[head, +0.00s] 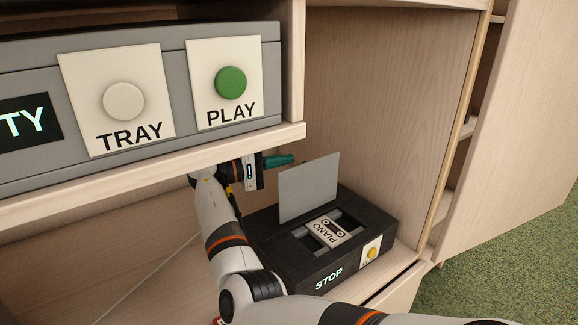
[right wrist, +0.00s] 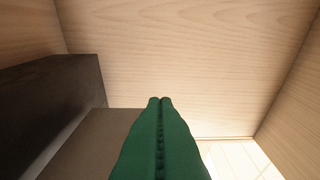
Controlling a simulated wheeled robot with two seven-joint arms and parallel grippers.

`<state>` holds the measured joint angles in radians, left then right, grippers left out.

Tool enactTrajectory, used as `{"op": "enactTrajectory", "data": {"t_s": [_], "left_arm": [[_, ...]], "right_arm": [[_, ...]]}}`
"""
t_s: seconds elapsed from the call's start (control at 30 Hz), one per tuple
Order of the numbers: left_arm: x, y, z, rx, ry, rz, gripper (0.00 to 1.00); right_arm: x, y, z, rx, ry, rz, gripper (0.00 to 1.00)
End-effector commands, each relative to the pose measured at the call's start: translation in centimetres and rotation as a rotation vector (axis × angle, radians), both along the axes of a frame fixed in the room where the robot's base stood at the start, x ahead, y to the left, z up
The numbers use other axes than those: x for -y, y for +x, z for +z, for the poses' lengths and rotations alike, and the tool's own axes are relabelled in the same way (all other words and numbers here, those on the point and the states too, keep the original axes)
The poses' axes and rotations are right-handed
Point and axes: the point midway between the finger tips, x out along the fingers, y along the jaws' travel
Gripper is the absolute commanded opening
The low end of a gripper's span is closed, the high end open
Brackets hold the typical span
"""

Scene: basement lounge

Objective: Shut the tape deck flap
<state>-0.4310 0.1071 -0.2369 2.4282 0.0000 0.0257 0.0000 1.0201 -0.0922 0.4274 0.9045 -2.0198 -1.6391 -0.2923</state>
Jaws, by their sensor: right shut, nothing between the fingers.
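The black tape deck (head: 285,262) sits on the lower shelf with its grey flap (head: 309,187) standing up, open. A cassette marked PIANO (head: 327,232) lies in the well beneath. My right gripper (head: 284,160) has its green fingers closed together and empty. It is by the flap's upper left edge, seemingly behind it; contact cannot be told. In the right wrist view, the shut fingers (right wrist: 160,101) point toward a wooden wall, with a grey-brown panel, probably the flap (right wrist: 88,148), at their left. My left gripper is not in view.
A grey player with a TRAY button (head: 124,101) and a green PLAY button (head: 230,82) stands on the upper shelf (head: 150,168), close above my right gripper. The deck has a yellow button (head: 371,252) and a lit STOP display (head: 329,280). A wooden side wall (head: 400,120) bounds the right.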

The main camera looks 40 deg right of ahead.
Motion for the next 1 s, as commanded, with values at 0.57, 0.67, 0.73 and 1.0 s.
{"op": "enactTrajectory", "data": {"t_s": [0.57,0.67,0.73,1.0], "left_arm": [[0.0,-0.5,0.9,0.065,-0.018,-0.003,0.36],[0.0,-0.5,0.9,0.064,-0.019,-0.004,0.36],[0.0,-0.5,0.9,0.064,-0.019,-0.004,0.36],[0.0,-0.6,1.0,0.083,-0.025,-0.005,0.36]], "right_arm": [[-0.3,-3.0,0.1,-0.001,0.0,-0.001,0.0],[-0.3,-3.0,0.1,-0.001,0.0,-0.001,0.0],[-0.3,-3.0,0.1,-0.001,0.0,-0.001,0.0],[0.6,-3.0,0.2,0.024,-0.005,-0.002,0.0]]}}
